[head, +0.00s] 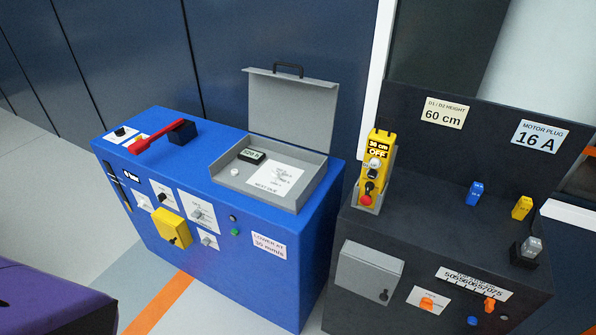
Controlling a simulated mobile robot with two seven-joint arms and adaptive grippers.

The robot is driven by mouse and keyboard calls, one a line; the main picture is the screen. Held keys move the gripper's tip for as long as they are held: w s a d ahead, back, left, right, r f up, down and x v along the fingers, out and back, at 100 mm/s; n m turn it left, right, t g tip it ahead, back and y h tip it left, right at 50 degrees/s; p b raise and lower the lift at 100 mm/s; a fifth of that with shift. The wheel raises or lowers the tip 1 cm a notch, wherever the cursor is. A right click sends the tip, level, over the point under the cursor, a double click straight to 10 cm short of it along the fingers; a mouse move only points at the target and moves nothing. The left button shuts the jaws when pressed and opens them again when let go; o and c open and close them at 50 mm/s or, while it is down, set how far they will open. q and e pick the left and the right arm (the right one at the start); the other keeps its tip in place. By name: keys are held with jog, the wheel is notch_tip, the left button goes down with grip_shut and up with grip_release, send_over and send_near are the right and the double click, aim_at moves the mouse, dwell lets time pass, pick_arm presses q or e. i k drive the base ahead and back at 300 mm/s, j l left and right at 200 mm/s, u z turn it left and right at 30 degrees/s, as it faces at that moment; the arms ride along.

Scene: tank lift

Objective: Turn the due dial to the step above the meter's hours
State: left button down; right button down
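A grey box with its lid (292,110) raised stands open on top of the blue cabinet (270,290). In its shallow tray (250,197) lies a small black meter (251,156) with a pale display; its digits are too small to read surely. A white card (274,179) marked NEXT DUE lies to the right of and nearer than the meter. Its faint dial marks and pointer setting cannot be read. A small white round piece (235,171) sits left of the card. Neither of my grippers is in view.
The blue cabinet's front carries several knobs and a yellow box (171,228). A red lever (152,138) is on its top left. A dark console (445,190) with a yellow pendant (375,160) stands at right. A purple-topped object (45,300) is at lower left.

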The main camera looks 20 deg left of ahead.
aim_at(276, 174)
jog(key=j+z, duration=0.3)
jog(key=j, duration=0.2)
jog(key=j+z, duration=0.3)
jog(key=j, duration=0.25)
jog(key=j+z, duration=0.15)
jog(key=j, duration=0.4)
jog(key=k+j+z, duration=0.1)
jog(key=j, duration=0.4)
